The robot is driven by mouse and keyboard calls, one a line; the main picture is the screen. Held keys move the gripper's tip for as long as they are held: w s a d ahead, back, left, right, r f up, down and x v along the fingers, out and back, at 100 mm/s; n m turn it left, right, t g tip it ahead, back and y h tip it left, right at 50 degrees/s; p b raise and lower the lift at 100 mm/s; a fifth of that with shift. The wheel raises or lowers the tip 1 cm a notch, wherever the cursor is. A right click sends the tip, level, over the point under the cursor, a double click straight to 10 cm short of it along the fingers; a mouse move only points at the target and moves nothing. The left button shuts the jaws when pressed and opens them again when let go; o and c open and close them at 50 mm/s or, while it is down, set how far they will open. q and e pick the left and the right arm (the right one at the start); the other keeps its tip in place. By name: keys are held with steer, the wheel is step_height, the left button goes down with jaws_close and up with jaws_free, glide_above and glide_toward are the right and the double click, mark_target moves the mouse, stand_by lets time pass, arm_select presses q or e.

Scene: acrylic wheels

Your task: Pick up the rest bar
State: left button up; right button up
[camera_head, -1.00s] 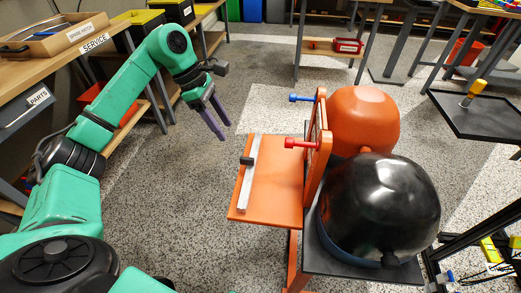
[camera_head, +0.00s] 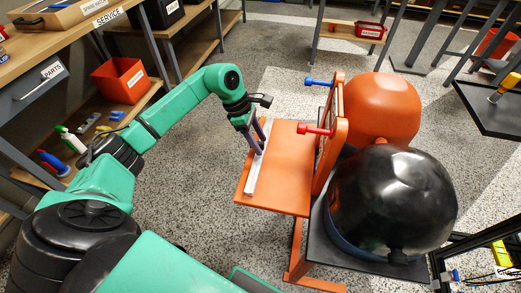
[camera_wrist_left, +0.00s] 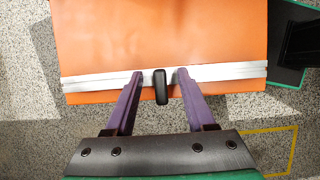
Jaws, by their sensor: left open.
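The rest bar (camera_head: 253,178) is a pale metal strip with a black grip in its middle. It lies along the near edge of the orange shelf (camera_head: 285,185); the left wrist view shows the bar (camera_wrist_left: 225,71) crossing the picture and its black grip (camera_wrist_left: 161,90) upright in the centre. My left gripper (camera_head: 256,148) is over the bar and hides the grip in the head view. In the left wrist view its purple fingers (camera_wrist_left: 160,74) are open, one on each side of the grip, apart from it. Whether the tips touch the bar, I cannot tell. My right gripper is not in view.
Right of the shelf stands an upright orange panel (camera_head: 329,150) with a red-headed pin (camera_head: 316,130) and a blue-headed pin (camera_head: 319,82). Behind it are an orange dome (camera_head: 383,108) and a black dome (camera_head: 395,200). A workbench (camera_head: 60,45) is at left.

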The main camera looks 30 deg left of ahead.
arm_select(q)
jaws_close()
steer(key=shift+r, duration=0.1)
stand_by(1.2)
